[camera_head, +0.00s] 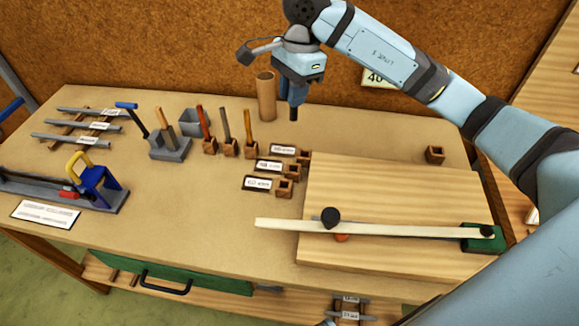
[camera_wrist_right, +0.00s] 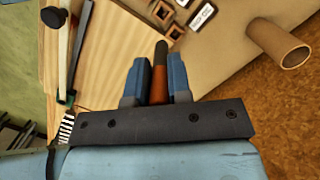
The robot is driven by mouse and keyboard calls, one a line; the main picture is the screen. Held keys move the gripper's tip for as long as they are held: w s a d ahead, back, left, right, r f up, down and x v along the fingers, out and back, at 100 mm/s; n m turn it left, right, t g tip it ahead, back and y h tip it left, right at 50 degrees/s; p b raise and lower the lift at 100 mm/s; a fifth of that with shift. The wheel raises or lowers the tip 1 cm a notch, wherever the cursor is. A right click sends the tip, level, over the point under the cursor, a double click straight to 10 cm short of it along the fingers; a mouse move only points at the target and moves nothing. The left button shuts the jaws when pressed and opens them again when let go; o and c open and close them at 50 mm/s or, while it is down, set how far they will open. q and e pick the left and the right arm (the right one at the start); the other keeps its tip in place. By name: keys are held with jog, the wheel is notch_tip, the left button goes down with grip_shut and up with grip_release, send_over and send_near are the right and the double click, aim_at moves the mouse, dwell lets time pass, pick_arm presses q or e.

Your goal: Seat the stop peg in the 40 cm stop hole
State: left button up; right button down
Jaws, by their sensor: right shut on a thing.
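My right gripper (camera_head: 293,103) hangs above the back middle of the bench, over bare tabletop left of the wooden board (camera_head: 400,180). In the right wrist view its two blue fingers (camera_wrist_right: 158,82) are shut on an orange-brown peg with a dark tip (camera_wrist_right: 160,75), apparently the stop peg. In the head view only the peg's dark end (camera_head: 294,114) shows below the fingers. A pale strip (camera_head: 400,230) lies across the board, with a black knob (camera_head: 331,216) on it and a green block (camera_head: 470,243) at its right end. I cannot make out the 40 cm stop hole. My left gripper is not in view.
A brown tube (camera_head: 266,95) stands close to the left of my right gripper. Small wooden sockets (camera_head: 284,187) with labels line the board's left edge. Several upright tools stand further left.

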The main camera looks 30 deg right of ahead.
notch_tip(320, 180, down, 19)
jog(key=shift+r+p, duration=0.1)
jog(key=shift+p, duration=0.3)
jog(key=shift+f, duration=0.3)
jog(key=c, duration=1.1)
grip_release()
jog(key=shift+r, duration=0.1)
jog(key=shift+o, duration=0.2)
